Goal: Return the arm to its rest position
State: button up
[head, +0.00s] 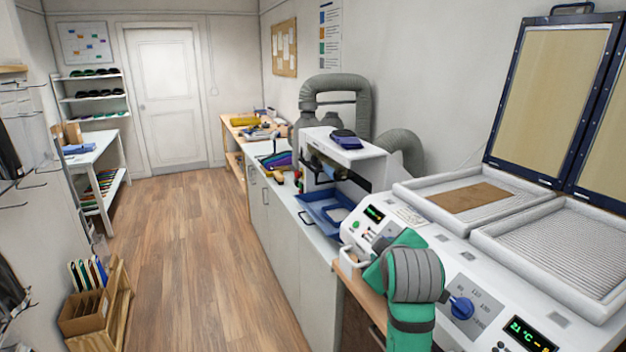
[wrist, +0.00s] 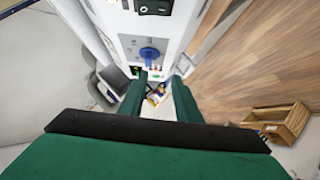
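My gripper (wrist: 159,82) shows in the wrist view with its two dark green fingers apart. Nothing is held between them; the floor and some small blurred items show far below through the gap. In the head view my green and grey arm (head: 412,285) is folded at the lower right, in front of the white forming machine (head: 410,215). The fingers cannot be made out in that view. The machine's blue knob (head: 461,308) is just right of my arm, and it also shows ahead of the fingers in the wrist view (wrist: 149,53).
The machine's framed lids (head: 550,90) stand open, and a brown sheet (head: 468,197) lies on its left bed. A blue tray (head: 325,208) is on the counter beyond. A wooden crate (head: 100,305) stands on the floor at left. The wooden floor (head: 195,240) between is clear.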

jog(key=s+a+f+m+t, duration=0.1)
jog(key=a+f, duration=0.3)
jog(key=f, duration=0.5)
jog(key=s+a+f+m, duration=0.1)
jog(key=a+f+m, duration=0.15)
jog(key=f, duration=0.65)
jog(key=s+a+f+m+t, duration=0.1)
jog(key=s+a+f, duration=0.3)
jog(key=s+f, duration=0.25)
jog(key=s+a+f+m, duration=0.1)
jog(key=s+a+f, duration=0.3)
jog(key=s+f, duration=0.3)
jog(key=s+a+f+m+t+y, duration=0.1)
jog(key=s+a+f, duration=0.15)
jog(key=s, duration=0.95)
jog(key=s+a+f+m, duration=0.1)
jog(key=s+a+f, duration=0.15)
jog(key=s, duration=0.95)
jog(key=r+v, duration=0.2)
jog(key=v, duration=0.8)
jog(key=shift+w+a+t+y, duration=0.2)
jog(key=shift+w+t+y, duration=0.1)
jog(key=shift+y, duration=0.1)
